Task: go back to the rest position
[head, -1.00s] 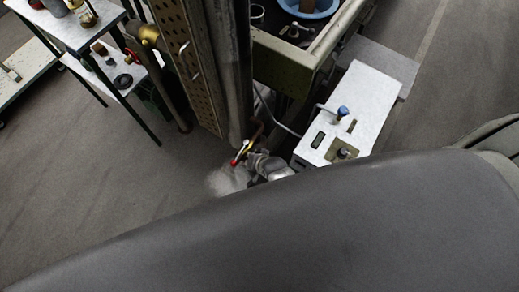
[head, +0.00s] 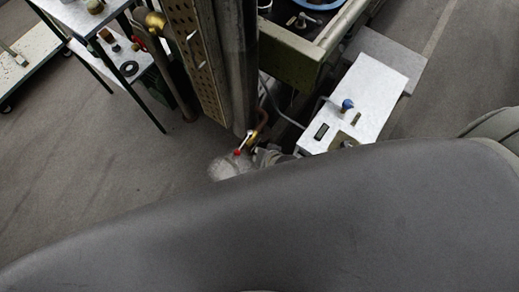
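Neither of my grippers shows in the head view. A large dark grey rounded surface, which looks like part of my own body, fills the lower part of the picture and hides what lies behind it. A valve with a small red handle (head: 237,152) and a copper-coloured pipe (head: 262,118) stands just beyond its upper edge. A pale, rounded, hazy shape (head: 228,168) lies beside the valve; I cannot tell what it is.
A white box (head: 372,95) with a blue knob (head: 347,104) stands right of centre. A perforated column (head: 193,50) rises beside a green-framed bench (head: 290,57). A shelf cart (head: 125,68) stands upper left, near a low trolley (head: 22,70). Grey floor (head: 80,160) is open at left.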

